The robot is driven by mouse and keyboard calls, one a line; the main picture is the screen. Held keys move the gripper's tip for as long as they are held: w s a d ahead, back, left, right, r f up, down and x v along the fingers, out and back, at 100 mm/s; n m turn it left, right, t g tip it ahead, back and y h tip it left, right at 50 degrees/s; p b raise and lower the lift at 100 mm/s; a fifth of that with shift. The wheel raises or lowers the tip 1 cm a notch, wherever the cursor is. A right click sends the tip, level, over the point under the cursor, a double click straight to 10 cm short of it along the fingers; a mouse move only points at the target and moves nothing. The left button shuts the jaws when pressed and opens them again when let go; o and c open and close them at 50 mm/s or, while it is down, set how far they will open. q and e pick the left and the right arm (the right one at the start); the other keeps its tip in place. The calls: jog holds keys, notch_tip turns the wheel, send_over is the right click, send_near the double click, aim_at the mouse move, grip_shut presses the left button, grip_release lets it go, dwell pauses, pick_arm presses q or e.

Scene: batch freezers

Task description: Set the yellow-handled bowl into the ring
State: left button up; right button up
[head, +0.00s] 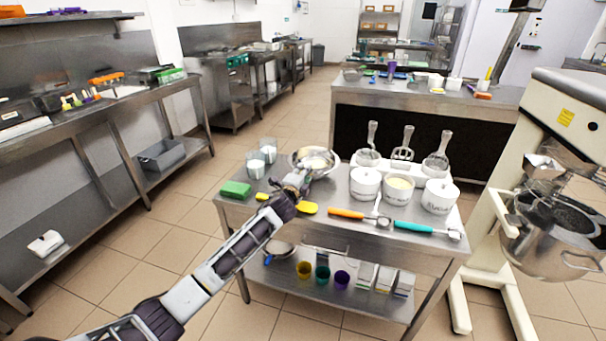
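A shiny steel bowl (328,174) with something pale in it stands at the back left of the steel cart's top. A yellow handle-like piece (308,208) shows in front of it, beside my gripper; I cannot tell whether it joins the bowl. My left gripper (298,182) reaches in from the left to the bowl's near side, at or very close to its rim. Its fingers are too small and overlapped to show whether they are open or shut. I cannot pick out the ring for certain. My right gripper is not in view.
The cart top also holds a green block (235,189), two glasses, white tubs (365,184) and scoops with orange (350,213) and teal (411,227) handles. A large mixer (550,130) with a steel bowl stands at the right. Floor is clear to the left.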

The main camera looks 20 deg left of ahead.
pick_arm(q)
jog(key=shift+r, duration=0.15)
jog(key=shift+s, duration=0.15)
jog(key=shift+s+r, duration=0.15)
jog(key=shift+s, duration=0.55)
jog(key=s+r, duration=0.1)
jog(key=s, duration=0.9)
jog(key=shift+s+a+r, duration=0.15)
jog(key=shift+a, duration=0.05)
dwell(0.4)
